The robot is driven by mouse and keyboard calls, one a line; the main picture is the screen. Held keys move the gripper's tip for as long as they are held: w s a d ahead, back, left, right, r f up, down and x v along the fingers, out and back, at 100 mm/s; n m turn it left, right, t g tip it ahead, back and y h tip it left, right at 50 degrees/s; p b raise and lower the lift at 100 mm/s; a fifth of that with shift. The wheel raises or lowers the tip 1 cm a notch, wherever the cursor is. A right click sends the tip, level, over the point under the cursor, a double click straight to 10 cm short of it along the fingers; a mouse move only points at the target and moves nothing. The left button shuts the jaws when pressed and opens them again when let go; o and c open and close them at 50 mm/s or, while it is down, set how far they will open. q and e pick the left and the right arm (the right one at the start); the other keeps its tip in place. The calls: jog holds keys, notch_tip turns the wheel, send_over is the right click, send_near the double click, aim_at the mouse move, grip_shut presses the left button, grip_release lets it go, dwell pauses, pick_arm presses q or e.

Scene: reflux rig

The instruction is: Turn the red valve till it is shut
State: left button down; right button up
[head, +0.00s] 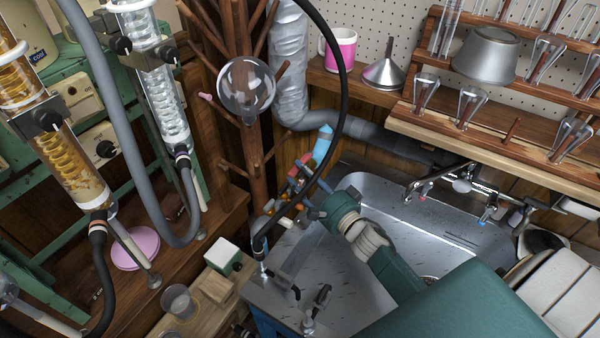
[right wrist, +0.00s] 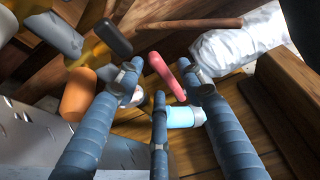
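The red valve handle (right wrist: 163,75) is a slim bar in the right wrist view, lying between the spread fingers of my right gripper (right wrist: 160,82). I cannot tell whether any finger touches it. In the head view a small red piece (head: 306,163) shows beside a light blue cylinder (head: 323,144), just beyond my right gripper (head: 297,187). The valve's body is mostly hidden by the gripper and a black hose. The gripper's fingers are apart, with nothing clearly held. My left gripper is not in view.
A black hose (head: 345,70) arches close over the right gripper. A wooden peg stand (head: 250,165) with a glass flask (head: 246,90) stands behind it. A steel sink (head: 430,240) lies to the right. Glass condensers (head: 165,105) hang at left. An orange cylinder (right wrist: 79,94) is near the left finger.

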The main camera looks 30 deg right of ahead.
jog(key=shift+w+a, duration=0.1)
jog(key=shift+w, duration=0.6)
grip_shut()
